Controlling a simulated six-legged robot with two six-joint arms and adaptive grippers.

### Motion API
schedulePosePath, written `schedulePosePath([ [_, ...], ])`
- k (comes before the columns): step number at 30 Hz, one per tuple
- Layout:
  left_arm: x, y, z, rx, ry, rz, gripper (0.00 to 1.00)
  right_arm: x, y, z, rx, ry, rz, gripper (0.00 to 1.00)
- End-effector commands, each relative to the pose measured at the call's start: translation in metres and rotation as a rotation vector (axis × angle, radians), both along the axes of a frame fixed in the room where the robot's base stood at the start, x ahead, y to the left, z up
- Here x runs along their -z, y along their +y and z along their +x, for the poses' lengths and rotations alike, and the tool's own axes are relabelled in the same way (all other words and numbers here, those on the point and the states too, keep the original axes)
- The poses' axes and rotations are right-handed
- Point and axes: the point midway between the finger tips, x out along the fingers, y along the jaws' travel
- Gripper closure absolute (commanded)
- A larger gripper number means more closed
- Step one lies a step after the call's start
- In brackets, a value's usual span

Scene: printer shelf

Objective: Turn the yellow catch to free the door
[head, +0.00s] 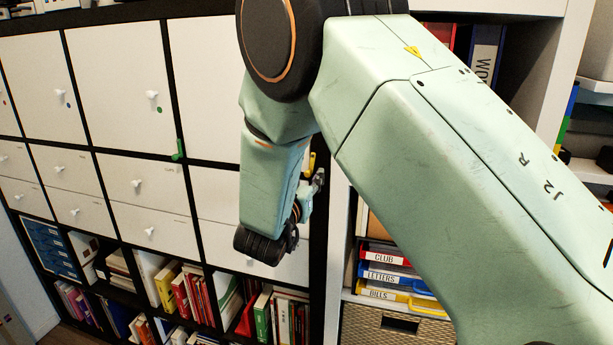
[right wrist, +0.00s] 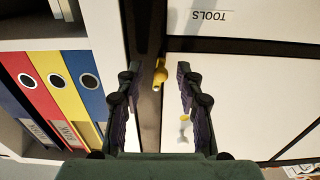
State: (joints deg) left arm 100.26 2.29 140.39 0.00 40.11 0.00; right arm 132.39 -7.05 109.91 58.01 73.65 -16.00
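The yellow catch (right wrist: 160,73) sits on the dark frame edge beside a white door (right wrist: 235,105) in the right wrist view, which looks upside down. In the head view a bit of the yellow catch (head: 311,164) shows beside my right wrist. My right gripper (right wrist: 156,74) is open, with one finger on each side of the catch and gaps to both. In the head view my right gripper (head: 314,188) is partly hidden by its own arm. A white knob (right wrist: 184,122) on the door shows near the right finger. My left gripper is not in view.
A panel labelled TOOLS (right wrist: 222,22) borders the door. A green catch (head: 178,150) is on the frame further left. Coloured binders (right wrist: 55,85) stand in an open shelf beside the cabinet. Labelled trays (head: 390,275) are below my right arm.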

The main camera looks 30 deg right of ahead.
Motion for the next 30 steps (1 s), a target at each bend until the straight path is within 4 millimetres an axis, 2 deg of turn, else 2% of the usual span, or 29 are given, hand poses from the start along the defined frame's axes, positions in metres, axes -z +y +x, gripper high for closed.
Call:
schedulePosePath([
  [2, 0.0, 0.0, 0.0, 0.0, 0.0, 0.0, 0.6, 0.0, 0.0, 0.0, 0.0, 0.0, 0.0, 0.63],
  [15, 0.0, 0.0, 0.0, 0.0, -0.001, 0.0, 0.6, 0.0, 0.0, 0.0, -0.001, 0.001, -0.001, 1.0],
  [23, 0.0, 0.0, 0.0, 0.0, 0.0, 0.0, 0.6, 0.0, -0.001, 0.001, -0.001, 0.002, -0.002, 1.0],
  [30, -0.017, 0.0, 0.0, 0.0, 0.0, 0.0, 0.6, -0.002, -0.003, -0.002, 0.001, 0.076, -0.063, 1.0],
])
